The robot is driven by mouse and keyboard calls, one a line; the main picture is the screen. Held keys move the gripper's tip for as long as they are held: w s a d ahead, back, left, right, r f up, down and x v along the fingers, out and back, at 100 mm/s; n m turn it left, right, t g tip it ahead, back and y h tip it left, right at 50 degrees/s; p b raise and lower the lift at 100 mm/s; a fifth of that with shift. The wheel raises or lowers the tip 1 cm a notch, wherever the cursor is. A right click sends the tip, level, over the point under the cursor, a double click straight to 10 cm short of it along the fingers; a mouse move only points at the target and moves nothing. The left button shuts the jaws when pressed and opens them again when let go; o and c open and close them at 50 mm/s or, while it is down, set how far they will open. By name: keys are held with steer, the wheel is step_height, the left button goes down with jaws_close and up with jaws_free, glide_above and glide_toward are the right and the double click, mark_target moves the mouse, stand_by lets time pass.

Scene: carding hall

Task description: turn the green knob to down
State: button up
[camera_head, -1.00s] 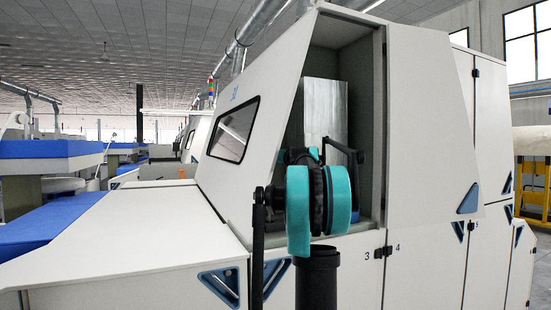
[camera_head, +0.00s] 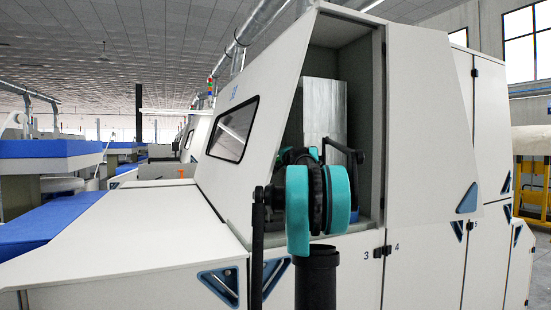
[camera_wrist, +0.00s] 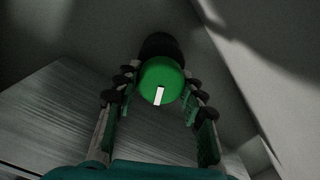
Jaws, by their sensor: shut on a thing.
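In the wrist view, the green knob (camera_wrist: 158,73) is round with a white mark on its face. The mark runs from near the knob's middle toward the lower edge of the picture, tilted slightly. A dark round part sits behind the knob. My gripper (camera_wrist: 160,88) is shut on the knob, with one finger on its left and one on its right. In the head view, my own arm hides the knob, and my gripper's fingers cannot be made out clearly inside the machine's open recess.
The recess (camera_head: 367,110) in the pale machine has grey walls close around my arm. A shiny metal panel (camera_head: 324,105) stands inside it. A sloped panel with a dark window (camera_head: 233,129) is to the left, and closed cabinet doors (camera_head: 430,130) are to the right.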

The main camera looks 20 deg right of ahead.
steer(key=shift+f+m, duration=0.1)
steer(key=shift+m, duration=0.9)
steer(key=o, duration=1.2)
steer(key=shift+c, duration=0.2)
steer(key=s, duration=1.2)
steer(key=shift+d, duration=0.25)
